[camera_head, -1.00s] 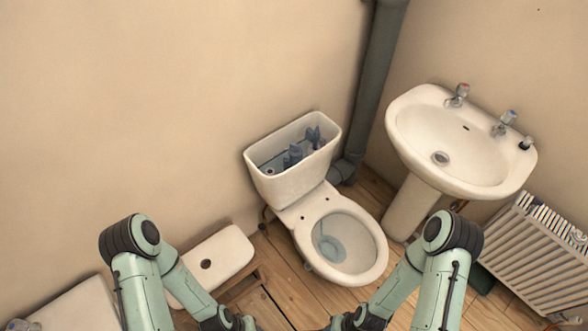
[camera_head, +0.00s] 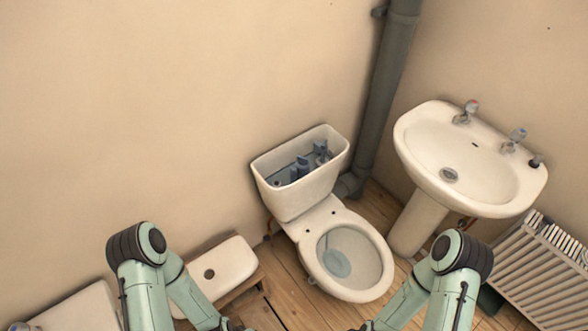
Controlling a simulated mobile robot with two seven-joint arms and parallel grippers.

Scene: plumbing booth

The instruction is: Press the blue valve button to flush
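The toilet (camera_head: 345,252) stands against the wall near the middle of the head view. Its cistern (camera_head: 300,200) has no lid on, and blue-grey valve parts (camera_head: 302,167) show inside it. I cannot make out which part is the button. The white cistern lid (camera_head: 226,264) with a dark round hole lies on a low wooden stand to the left of the toilet. My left arm comes in at the lower left and my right arm at the lower right. Both reach down past the bottom edge, and their gripper fingers are not visible.
A white sink (camera_head: 470,160) on a pedestal stands right of the toilet, with a radiator (camera_head: 540,270) below it at the right. A grey pipe (camera_head: 385,100) runs down the corner behind the cistern. A pale flat surface (camera_head: 75,310) is at the lower left.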

